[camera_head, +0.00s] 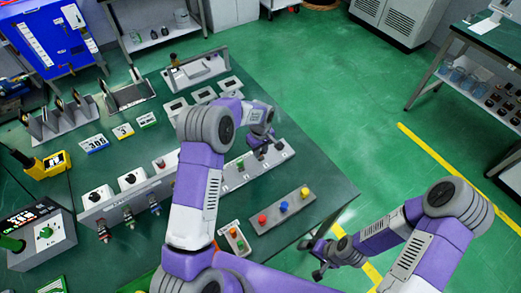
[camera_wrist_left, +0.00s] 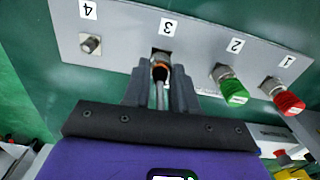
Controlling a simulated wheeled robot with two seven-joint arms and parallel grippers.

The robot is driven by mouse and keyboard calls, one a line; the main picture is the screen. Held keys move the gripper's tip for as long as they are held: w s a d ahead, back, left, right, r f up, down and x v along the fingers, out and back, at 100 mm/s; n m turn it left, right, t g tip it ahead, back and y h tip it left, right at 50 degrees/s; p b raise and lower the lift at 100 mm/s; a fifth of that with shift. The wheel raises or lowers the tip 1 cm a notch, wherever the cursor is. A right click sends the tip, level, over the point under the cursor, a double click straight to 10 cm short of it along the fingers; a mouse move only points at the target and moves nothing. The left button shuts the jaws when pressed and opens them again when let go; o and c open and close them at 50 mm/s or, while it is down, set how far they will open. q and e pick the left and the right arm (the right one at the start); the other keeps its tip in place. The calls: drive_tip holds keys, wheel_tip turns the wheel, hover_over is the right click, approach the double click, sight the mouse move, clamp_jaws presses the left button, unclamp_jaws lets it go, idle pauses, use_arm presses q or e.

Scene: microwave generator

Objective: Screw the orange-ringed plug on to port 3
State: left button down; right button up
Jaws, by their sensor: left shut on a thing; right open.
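The orange-ringed plug (camera_wrist_left: 160,71) is in the left wrist view, its front end at the socket under the label 3 on a grey port panel (camera_wrist_left: 120,35). My left gripper (camera_wrist_left: 161,82) is shut on the plug, one finger on each side. The plug looks in line with port 3; how deeply it sits cannot be told. In the head view my left gripper (camera_head: 263,147) is over the panel (camera_head: 235,181), and the plug is hidden. My right gripper (camera_head: 312,259) is open and empty, off the table's right front side.
Port 2 holds a green plug (camera_wrist_left: 232,90) and port 1 a red plug (camera_wrist_left: 287,100), both close beside my left gripper. Port 4 (camera_wrist_left: 91,44) is a bare metal connector. A button bar (camera_head: 283,209) lies nearer the table's front edge.

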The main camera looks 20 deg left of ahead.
use_arm(q)
drive_tip(key=shift+f, duration=0.25)
drive_tip(key=c, duration=0.8)
unclamp_jaws()
drive_tip(key=shift+r+p, duration=0.3)
drive_tip(key=shift+r, duration=3.5)
drive_tip(key=shift+d+f, duration=0.1)
